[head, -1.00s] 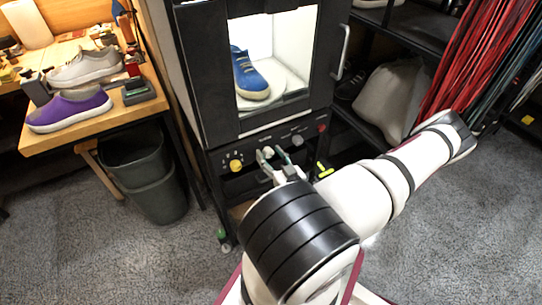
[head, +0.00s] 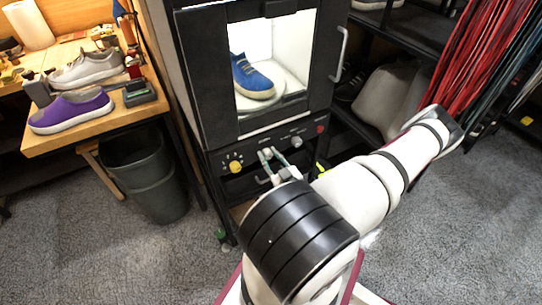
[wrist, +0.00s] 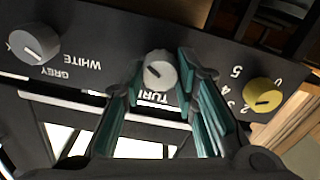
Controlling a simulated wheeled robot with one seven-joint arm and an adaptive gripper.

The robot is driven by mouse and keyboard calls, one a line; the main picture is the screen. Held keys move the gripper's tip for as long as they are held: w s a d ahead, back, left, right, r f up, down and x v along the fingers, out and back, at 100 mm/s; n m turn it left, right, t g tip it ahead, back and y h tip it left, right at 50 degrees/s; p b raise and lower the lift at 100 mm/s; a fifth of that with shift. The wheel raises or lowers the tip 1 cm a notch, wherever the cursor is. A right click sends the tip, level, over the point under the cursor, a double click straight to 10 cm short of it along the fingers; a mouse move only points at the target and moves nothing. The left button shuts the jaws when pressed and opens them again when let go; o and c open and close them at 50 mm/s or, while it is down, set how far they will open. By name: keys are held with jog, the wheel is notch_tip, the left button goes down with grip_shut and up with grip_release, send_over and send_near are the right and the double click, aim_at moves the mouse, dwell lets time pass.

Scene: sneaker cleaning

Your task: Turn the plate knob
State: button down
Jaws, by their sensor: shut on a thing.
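The plate knob (wrist: 160,71) is a small light-grey dial on the black control panel, in the middle of the wrist view, with a partly covered label starting "TUR" below it. My gripper (wrist: 159,76) has its teal-padded fingers on either side of this knob and is shut on it. In the head view my gripper (head: 271,154) reaches the panel below the lit cabinet (head: 190,75). A blue sneaker (head: 250,78) rests on a white round plate (head: 276,98) inside, behind the window.
A yellow numbered knob (wrist: 262,95) sits right of my fingers in the wrist view, and a grey knob (wrist: 35,43) marked WHITE and GREY sits left. A red button (head: 320,129) is at the panel's right end. A bin (head: 145,175) stands left of the cabinet.

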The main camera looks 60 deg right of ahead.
jog(key=n+p, duration=0.1)
jog(key=n, duration=0.3)
jog(key=shift+n, duration=0.3)
jog(key=n, duration=0.3)
jog(key=shift+n, duration=0.3)
jog(key=n, duration=0.4)
jog(key=shift+w+a+f+n, duration=0.1)
jog(key=shift+f+n, duration=0.05)
jog(key=shift+n, duration=0.15)
jog(key=n, duration=0.3)
jog(key=shift+n, duration=0.3)
jog(key=n, duration=0.4)
jog(key=shift+n, duration=0.3)
jog(key=n, duration=0.3)
jog(key=shift+f+n, duration=0.1)
jog(key=shift+n, duration=0.2)
jog(key=n+b, duration=0.1)
jog(key=n, duration=0.3)
jog(key=shift+n+b, duration=0.4)
jog(key=shift+n, duration=1.7)
